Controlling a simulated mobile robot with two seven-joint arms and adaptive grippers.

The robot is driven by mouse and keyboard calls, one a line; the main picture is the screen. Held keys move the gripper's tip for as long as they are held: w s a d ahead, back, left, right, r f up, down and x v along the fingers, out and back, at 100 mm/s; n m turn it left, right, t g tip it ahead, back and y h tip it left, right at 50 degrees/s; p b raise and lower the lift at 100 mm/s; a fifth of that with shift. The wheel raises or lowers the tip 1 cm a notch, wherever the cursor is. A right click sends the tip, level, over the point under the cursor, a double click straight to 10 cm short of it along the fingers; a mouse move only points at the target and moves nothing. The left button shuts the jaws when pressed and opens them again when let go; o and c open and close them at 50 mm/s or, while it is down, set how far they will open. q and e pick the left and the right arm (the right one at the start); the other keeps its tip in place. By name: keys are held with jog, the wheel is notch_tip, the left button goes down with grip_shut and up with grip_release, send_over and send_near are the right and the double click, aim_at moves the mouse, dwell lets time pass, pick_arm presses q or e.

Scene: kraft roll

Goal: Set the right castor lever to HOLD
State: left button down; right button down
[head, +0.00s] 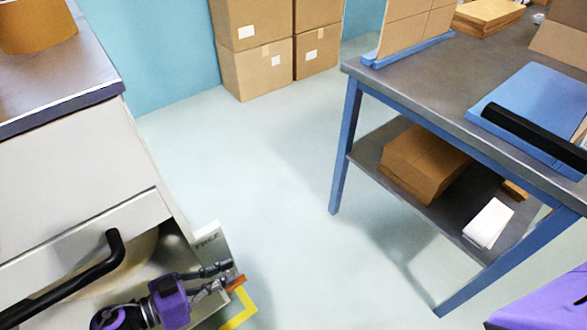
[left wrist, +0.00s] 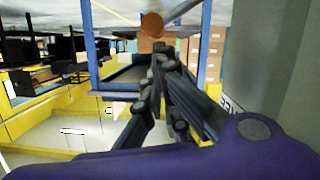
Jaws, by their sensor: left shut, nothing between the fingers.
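An orange lever tip (head: 236,282) shows low beside the cart's lower corner, just right of my left fingertips; I take it for the castor lever. A pale plate (head: 208,240) lettered FREE is above it. No HOLD lettering is readable. My left gripper (head: 229,276) is shut and empty, its fingertips at or very near the orange tip; contact cannot be told. In the left wrist view the closed fingers (left wrist: 160,58) point at a round orange-brown end (left wrist: 152,24). The lever's shaft is hidden. My right gripper is not in view.
The grey cart (head: 80,170) with a black handle (head: 112,245) stands at left. A blue-legged table (head: 345,145) at right has a lower shelf with a brown stack (head: 420,160). Boxes (head: 255,72) stand at the back. The floor between is clear, with a yellow mark (head: 240,312).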

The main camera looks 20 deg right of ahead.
aim_at(231, 288)
pick_arm(q)
jog(key=shift+s+f, duration=0.1)
jog(key=shift+s+d+f+m, duration=0.1)
jog(key=shift+s+m, duration=0.1)
jog(key=shift+m, duration=0.1)
jog(key=shift+s+f, duration=0.15)
jog(key=shift+s, duration=0.05)
jog(key=shift+s+d+f+m+t+p, duration=0.25)
jog(key=shift+s+f+m+t+p, duration=0.15)
jog(key=shift+s+f+m, duration=0.3)
notch_tip(231, 288, down, 12)
jog(key=s+m+t+b, duration=0.3)
jog(key=m+b, duration=0.5)
jog(key=shift+d, duration=0.4)
jog(key=shift+w+f, duration=0.1)
jog(key=shift+f, duration=0.05)
